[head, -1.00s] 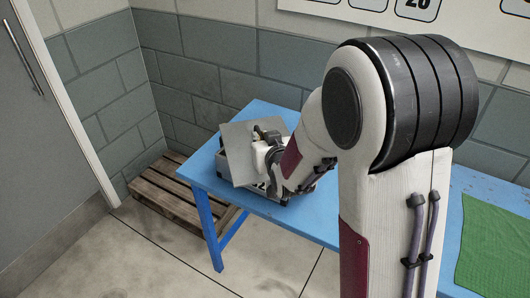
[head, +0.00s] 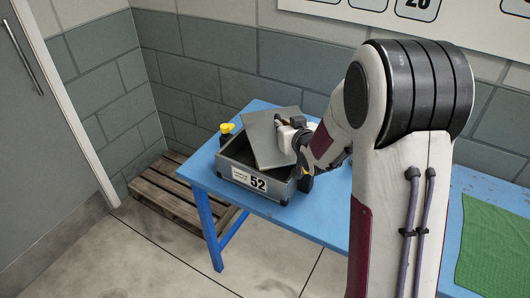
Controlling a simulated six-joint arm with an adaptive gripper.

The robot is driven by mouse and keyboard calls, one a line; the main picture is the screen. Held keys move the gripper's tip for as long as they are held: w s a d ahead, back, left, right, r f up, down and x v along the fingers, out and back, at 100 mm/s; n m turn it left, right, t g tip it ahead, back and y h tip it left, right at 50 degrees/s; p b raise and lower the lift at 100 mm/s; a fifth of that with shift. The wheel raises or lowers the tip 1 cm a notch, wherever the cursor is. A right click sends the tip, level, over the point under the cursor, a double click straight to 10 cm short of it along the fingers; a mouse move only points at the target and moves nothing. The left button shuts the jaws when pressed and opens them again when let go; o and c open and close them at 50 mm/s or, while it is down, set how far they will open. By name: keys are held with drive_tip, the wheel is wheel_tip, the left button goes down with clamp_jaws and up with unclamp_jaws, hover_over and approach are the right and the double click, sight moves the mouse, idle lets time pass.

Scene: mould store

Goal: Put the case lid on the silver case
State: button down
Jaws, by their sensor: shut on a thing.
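The silver case (head: 238,176) stands on the blue table, with a white label reading 52 on its front. Its left part is uncovered and looks dark inside. The case lid (head: 265,140) is a flat grey plate, tilted, over the right and back part of the case. I cannot tell whether its lower edge touches the case. My gripper (head: 281,126) is at the lid's right side and shut on it; the fingertips are small and partly hidden by the lid and my wrist.
The blue table (head: 205,171) has a free strip at its left end. A yellow and black object (head: 226,130) is at the case's back left corner. A wooden pallet (head: 160,190) lies on the floor by the wall. A green mat (head: 495,245) lies at the right.

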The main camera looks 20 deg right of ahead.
sight(269, 130)
drive_tip(key=w, duration=0.1)
drive_tip(key=w+d+r+y, duration=0.1)
drive_tip(key=shift+w+d+r+n, duration=0.1)
drive_tip(key=shift+w+r+n, duration=0.2)
drive_tip(key=shift+n, duration=0.1)
drive_tip(key=shift+w+d+r+n+y, duration=0.15)
drive_tip(key=shift+w+r+n+y, duration=0.3)
drive_tip(key=shift+w, duration=0.2)
drive_tip(key=shift+w+d+r+n+y, duration=0.1)
drive_tip(key=shift+w+r+n+y, duration=0.3)
drive_tip(key=shift+w, duration=0.2)
drive_tip(key=shift+w+r+n+g+y, duration=0.3)
drive_tip(key=shift+w+n+y, duration=0.25)
drive_tip(key=shift+y, duration=0.2)
drive_tip(key=shift+w+a+r+n+g+y, duration=0.1)
drive_tip(key=shift+w+a+n+g+y, duration=0.1)
drive_tip(key=shift+n+y, duration=0.3)
drive_tip(key=shift+w+a+r+n+g+y, duration=0.1)
drive_tip(key=shift+n+g+y, duration=0.1)
drive_tip(key=shift+n+y, duration=0.3)
drive_tip(key=shift+s+a+f+n+g+y, duration=0.15)
drive_tip(key=shift+s+a+n+g+y, duration=0.05)
drive_tip(key=shift+a+n+g+y, duration=0.4)
drive_tip(key=s+a+n+y, duration=0.1)
drive_tip(key=s+a+f+n+g+y, duration=0.1)
drive_tip(key=shift+s+a+g, duration=0.25)
drive_tip(key=shift+a+g, duration=0.05)
drive_tip(key=shift+s+a, duration=0.2)
